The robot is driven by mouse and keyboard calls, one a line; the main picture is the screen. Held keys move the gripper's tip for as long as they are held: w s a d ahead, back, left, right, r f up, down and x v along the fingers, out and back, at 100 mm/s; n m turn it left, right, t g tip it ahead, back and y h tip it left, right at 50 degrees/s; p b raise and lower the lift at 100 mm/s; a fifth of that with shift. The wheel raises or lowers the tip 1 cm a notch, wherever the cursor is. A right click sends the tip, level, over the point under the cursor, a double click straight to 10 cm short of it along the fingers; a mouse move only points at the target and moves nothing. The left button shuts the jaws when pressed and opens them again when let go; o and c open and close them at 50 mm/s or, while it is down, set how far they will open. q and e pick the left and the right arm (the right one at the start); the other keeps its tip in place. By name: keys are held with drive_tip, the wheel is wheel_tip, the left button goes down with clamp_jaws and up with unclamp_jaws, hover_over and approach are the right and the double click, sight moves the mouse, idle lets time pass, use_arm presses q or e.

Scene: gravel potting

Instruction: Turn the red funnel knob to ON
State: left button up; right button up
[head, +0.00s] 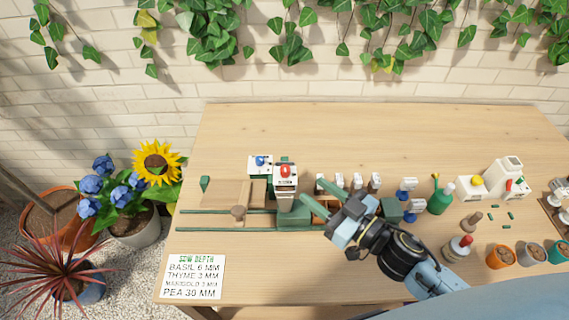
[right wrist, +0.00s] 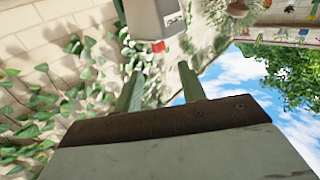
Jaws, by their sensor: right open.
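The red funnel knob (head: 285,170) sits on the top of a white funnel box (head: 285,182) near the middle of the table. Its exact setting is too small to read. My right gripper (head: 311,193) is open and empty, to the right of the funnel box, with its fingers pointing left toward it. In the right wrist view, the two green fingers (right wrist: 160,88) are spread apart. A red part, likely the knob (right wrist: 157,47), shows beyond them on the white box (right wrist: 155,18). My left gripper is not in view.
A white unit with a blue knob (head: 260,162) stands left of the funnel. Green rails (head: 225,229) and a green block (head: 295,217) lie in front. The back strip of table is clear.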

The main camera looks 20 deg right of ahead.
sight(288, 171)
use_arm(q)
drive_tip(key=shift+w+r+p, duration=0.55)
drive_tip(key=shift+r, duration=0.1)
use_arm(e)
drive_tip(key=x, duration=1)
drive_tip(key=shift+w, duration=0.15)
clamp_jaws()
